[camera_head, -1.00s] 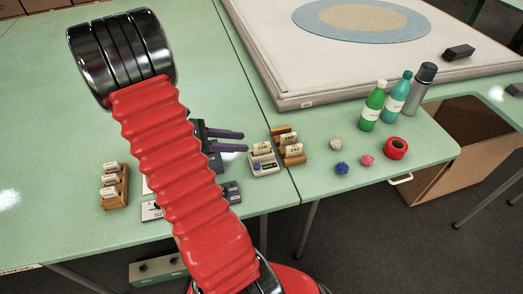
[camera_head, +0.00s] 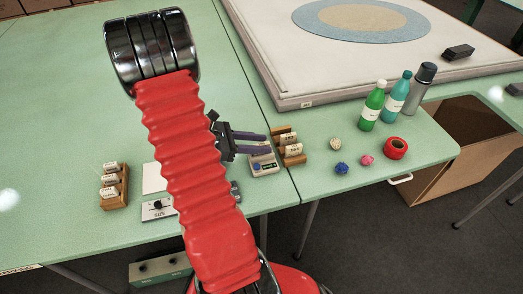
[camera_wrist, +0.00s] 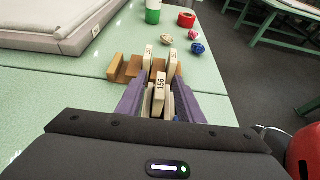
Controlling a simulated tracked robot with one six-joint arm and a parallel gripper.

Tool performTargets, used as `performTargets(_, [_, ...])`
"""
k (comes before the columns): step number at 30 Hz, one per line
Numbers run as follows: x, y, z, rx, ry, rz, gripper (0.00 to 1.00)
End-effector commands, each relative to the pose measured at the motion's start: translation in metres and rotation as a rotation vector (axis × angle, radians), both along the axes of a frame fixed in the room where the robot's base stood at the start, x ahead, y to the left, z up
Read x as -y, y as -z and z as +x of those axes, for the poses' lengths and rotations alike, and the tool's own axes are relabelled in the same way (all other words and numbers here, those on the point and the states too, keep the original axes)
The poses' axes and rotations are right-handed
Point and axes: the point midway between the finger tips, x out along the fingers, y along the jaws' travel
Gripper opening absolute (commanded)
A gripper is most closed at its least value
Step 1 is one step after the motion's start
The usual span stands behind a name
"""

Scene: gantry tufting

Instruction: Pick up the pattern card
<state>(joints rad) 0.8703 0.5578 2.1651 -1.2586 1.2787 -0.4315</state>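A pale pattern card marked 156 (camera_wrist: 160,97) stands upright in the wrist view, between the two purple fingers of my gripper (camera_wrist: 160,88). In the head view my gripper (camera_head: 267,143) reaches right, just over a small white device with a dark display (camera_head: 264,168). The fingers are open, with one on each side of the card and a gap showing. They hide most of the card in the head view. The card's lower end is hidden in the wrist view.
A wooden rack (camera_head: 293,160) with more cards stands just right of the device. Another card rack (camera_head: 114,188) is at the left. Yarn balls, red tape (camera_head: 396,148) and bottles (camera_head: 371,106) stand farther right. The left green table is largely clear.

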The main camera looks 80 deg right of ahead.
Motion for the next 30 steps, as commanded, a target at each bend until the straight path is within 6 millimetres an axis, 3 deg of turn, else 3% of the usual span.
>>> performTargets(13, [0.021,0.019,-0.038,-0.002,0.001,0.001,0.34])
performTargets(30, [0.023,0.02,-0.04,0.0,0.0,0.001,0.34])
